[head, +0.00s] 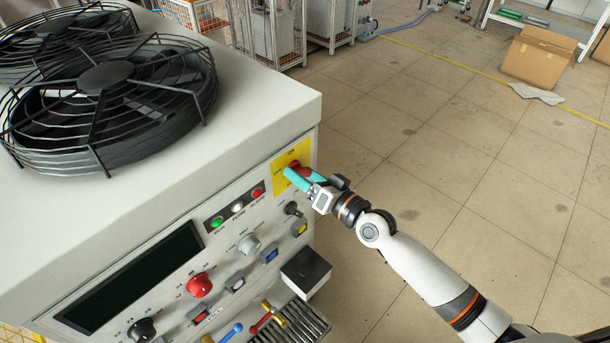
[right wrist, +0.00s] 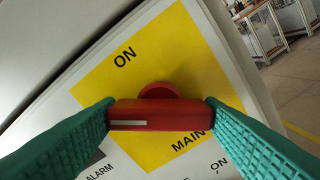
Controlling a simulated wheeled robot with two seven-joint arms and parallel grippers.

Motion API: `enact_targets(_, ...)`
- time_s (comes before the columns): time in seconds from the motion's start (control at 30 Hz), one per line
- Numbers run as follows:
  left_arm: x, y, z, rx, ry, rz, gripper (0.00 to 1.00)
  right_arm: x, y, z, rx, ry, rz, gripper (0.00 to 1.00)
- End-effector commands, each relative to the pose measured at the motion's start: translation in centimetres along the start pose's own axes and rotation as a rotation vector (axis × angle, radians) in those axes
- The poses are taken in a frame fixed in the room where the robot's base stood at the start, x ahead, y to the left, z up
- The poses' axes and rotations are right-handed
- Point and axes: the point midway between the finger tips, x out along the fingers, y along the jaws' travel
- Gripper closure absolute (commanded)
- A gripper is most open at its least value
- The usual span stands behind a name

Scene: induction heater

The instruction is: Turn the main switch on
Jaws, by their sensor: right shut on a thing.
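The main switch is a red rotary handle (right wrist: 155,114) on a yellow plate (right wrist: 185,65) marked ON and MAIN. It also shows in the head view (head: 294,165), at the right end of the heater's front panel, partly hidden by my gripper. In the right wrist view the handle lies level across the picture, with a white mark near its left end. The ON label is to its upper left. My right gripper (head: 303,177) is shut on the handle, its teal fingers at the two ends. My left gripper is not in view.
The panel holds green, white and red lamps (head: 238,207), a red knob (head: 199,285), a black knob (head: 142,329) and a dark display (head: 132,277). Fans (head: 107,90) top the cabinet. Open floor lies to the right.

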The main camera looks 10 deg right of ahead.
Motion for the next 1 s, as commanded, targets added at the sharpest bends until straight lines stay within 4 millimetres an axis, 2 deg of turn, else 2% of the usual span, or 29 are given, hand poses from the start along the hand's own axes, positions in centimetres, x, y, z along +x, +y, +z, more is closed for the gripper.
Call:
enact_targets(0.2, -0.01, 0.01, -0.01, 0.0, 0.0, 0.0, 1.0, -0.02, -0.04, -0.01, 0.179, 0.0, -0.001, 0.61)
enact_targets(0.5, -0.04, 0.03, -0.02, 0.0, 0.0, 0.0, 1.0, -0.02, -0.05, -0.05, 0.342, 0.001, -0.001, 0.61)
enact_targets(1.0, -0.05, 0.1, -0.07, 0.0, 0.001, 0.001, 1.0, -0.02, -0.05, -0.06, 0.407, 0.001, -0.001, 0.61)
